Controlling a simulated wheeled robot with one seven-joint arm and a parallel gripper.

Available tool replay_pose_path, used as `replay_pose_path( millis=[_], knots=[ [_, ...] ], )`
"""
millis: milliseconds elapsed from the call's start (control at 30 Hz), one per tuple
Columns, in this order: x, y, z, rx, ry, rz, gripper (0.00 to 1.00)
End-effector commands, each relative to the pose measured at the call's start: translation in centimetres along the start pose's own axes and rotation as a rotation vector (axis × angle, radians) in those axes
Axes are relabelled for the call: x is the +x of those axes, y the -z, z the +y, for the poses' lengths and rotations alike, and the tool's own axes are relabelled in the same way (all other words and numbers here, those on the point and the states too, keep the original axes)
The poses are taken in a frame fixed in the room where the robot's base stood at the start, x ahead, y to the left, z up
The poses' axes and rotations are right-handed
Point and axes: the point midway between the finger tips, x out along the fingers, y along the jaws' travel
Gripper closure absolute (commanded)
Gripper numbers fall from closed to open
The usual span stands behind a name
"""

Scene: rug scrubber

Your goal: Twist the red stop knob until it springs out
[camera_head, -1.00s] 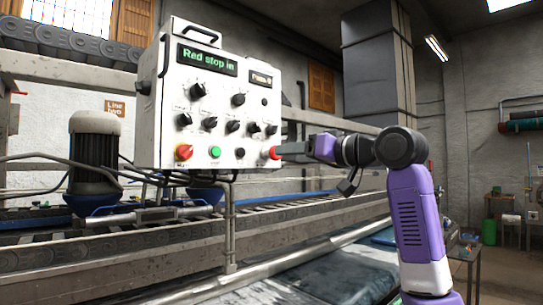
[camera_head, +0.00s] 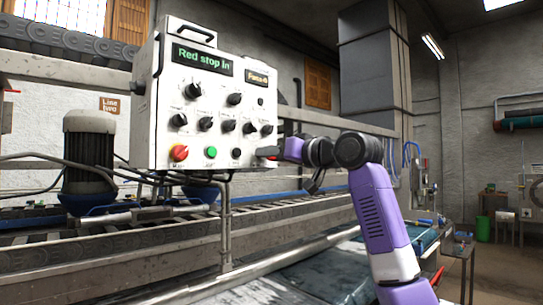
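The control box (camera_head: 160,110) hangs in the middle left, its lit display (camera_head: 202,60) reading "Red stop in". A red knob with a yellow part (camera_head: 179,153) sits at the lower left of its face, clear of my gripper. Another red knob (camera_head: 272,158) is at the lower right corner, mostly hidden behind my gripper, with only a bit of red showing. My gripper (camera_head: 266,152) comes in from the right, with its dark fingers at this right knob. The fingers are too small and overlapped to tell whether they are open, shut or touching it.
A green button (camera_head: 211,152) and a black knob (camera_head: 236,153) sit left of my gripper, with several black knobs above. A metal rail (camera_head: 330,125) runs behind my gripper. A grey motor (camera_head: 88,150) and cables are at left; a conveyor runs below.

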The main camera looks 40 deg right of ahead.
Motion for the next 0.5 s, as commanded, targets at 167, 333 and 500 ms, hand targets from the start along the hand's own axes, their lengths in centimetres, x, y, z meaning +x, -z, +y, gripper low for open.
replay_pose_path(
  millis=[167, 333, 500],
  knots=[
    [-0.01, -0.01, -0.04, 0.000, 0.001, 0.000, 1.00],
    [-0.01, 0.03, -0.07, 0.009, 0.002, 0.000, 1.00],
    [0.03, 0.14, -0.18, 0.058, 0.003, -0.002, 1.00]
  ],
)
